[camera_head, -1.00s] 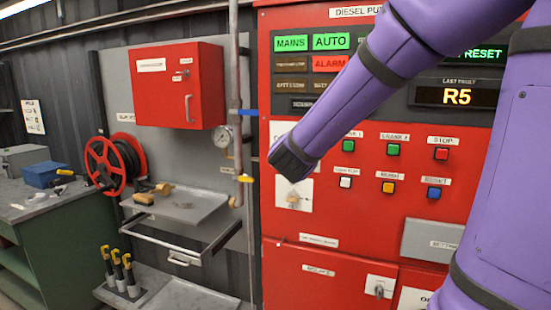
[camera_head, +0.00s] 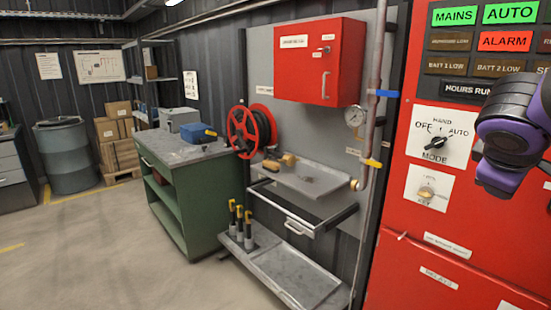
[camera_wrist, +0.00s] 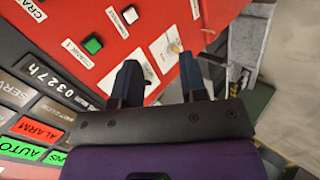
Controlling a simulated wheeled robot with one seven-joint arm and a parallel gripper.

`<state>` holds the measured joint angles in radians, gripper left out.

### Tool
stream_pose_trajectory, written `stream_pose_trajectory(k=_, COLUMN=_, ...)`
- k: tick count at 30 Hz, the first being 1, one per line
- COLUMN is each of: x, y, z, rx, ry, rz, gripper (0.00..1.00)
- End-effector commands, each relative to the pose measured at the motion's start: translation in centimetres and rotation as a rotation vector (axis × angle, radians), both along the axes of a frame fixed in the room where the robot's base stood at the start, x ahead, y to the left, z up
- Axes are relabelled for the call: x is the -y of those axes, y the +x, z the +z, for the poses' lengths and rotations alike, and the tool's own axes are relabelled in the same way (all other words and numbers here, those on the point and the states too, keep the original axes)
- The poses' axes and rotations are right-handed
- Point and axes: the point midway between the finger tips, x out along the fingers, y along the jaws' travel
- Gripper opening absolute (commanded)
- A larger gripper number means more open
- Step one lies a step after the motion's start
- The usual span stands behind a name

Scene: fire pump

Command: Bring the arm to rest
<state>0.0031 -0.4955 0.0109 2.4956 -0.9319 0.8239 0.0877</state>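My arm (camera_head: 510,130) shows at the right edge of the head view as a purple and black part in front of the red pump panel (camera_head: 400,220). The rest of the arm is out of that view. In the wrist view my gripper (camera_wrist: 160,65) has its two dark fingers apart, with nothing visible between them. The fingers point along the panel's red face (camera_wrist: 130,45), towards a white plate with a key (camera_wrist: 173,48). I cannot tell the exact gap to the panel.
The mode switch (camera_head: 434,143) and key plate (camera_head: 426,194) are on the panel. Left of it are a red wall cabinet (camera_head: 310,70), pipe with gauge (camera_head: 355,116), hose reel (camera_head: 248,130), shelf (camera_head: 310,180) and green bench (camera_head: 185,200). The floor at left (camera_head: 90,250) is clear.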

Motion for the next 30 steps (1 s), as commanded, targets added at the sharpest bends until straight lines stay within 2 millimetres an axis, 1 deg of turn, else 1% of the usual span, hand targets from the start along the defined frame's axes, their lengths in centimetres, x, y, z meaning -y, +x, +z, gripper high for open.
stream_pose_trajectory(k=1, x=-0.6, y=-1.1, z=-0.2, rx=0.017, ry=0.073, rz=-0.036, gripper=0.39)
stream_pose_trajectory(k=6, x=-3.5, y=-4.4, z=-1.0, rx=0.055, ry=0.344, rz=-0.143, gripper=0.39)
stream_pose_trajectory(k=12, x=-7.4, y=-7.2, z=-1.3, rx=0.088, ry=0.643, rz=-0.222, gripper=0.39)
stream_pose_trajectory(k=15, x=-8.9, y=-8.0, z=-1.2, rx=0.098, ry=0.749, rz=-0.241, gripper=0.39)
stream_pose_trajectory(k=18, x=-9.8, y=-8.5, z=-1.0, rx=0.101, ry=0.816, rz=-0.252, gripper=0.39)
stream_pose_trajectory(k=21, x=-10.3, y=-8.7, z=-1.0, rx=0.103, ry=0.844, rz=-0.256, gripper=0.39)
stream_pose_trajectory(k=30, x=-10.3, y=-8.7, z=-1.0, rx=0.103, ry=0.848, rz=-0.257, gripper=0.39)
